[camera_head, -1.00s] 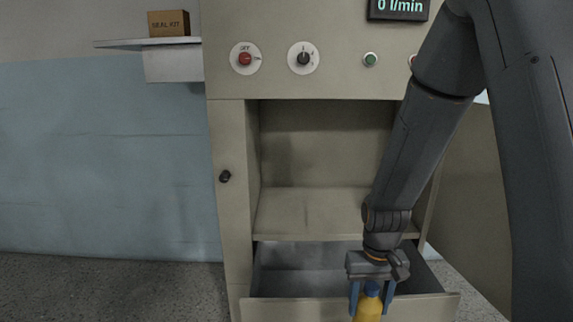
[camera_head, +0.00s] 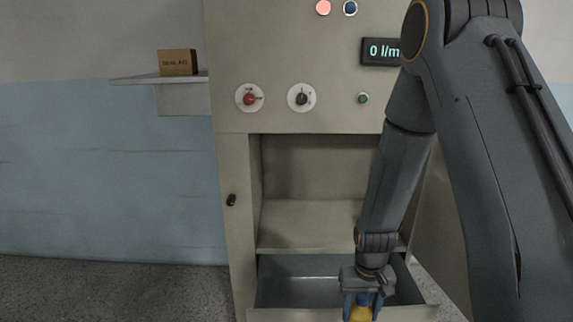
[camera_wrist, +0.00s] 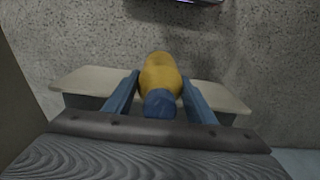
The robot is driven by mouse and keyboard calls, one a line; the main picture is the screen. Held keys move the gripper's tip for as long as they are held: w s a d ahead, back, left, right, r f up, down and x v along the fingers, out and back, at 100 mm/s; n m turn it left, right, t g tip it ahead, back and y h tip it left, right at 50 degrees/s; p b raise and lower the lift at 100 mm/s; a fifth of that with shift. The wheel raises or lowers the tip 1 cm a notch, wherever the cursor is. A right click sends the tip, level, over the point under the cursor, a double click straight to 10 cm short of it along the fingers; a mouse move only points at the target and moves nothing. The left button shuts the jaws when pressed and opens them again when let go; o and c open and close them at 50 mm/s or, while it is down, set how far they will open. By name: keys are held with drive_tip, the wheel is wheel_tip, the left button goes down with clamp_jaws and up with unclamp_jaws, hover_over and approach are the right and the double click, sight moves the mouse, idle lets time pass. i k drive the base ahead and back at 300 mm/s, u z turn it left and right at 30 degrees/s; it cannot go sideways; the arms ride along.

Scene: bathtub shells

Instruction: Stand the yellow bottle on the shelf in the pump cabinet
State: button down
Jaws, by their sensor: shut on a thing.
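The yellow bottle (camera_head: 361,313) with a blue cap is between the blue fingers of my gripper (camera_head: 361,306), at the bottom edge of the head view. My gripper is shut on the bottle, and the bottle's lower part is cut off there. In the wrist view the bottle (camera_wrist: 160,76) lies between the two fingers (camera_wrist: 158,97), cap toward the camera. The pump cabinet (camera_head: 232,150) stands ahead with its compartment open. Its shelf (camera_head: 300,225) is bare where visible; my arm hides the right part. My gripper is in front of and below the shelf.
An open drawer (camera_head: 300,290) juts out below the shelf, and its visible inside looks empty. Knobs and a display (camera_head: 381,51) sit on the panel above. A cardboard box (camera_head: 178,62) rests on a wall shelf (camera_head: 135,79) at left.

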sight(292, 229)
drive_tip(key=k, duration=1)
drive_tip(key=z, duration=0.55)
drive_tip(key=i, duration=1.75)
drive_tip(key=u, duration=3.05)
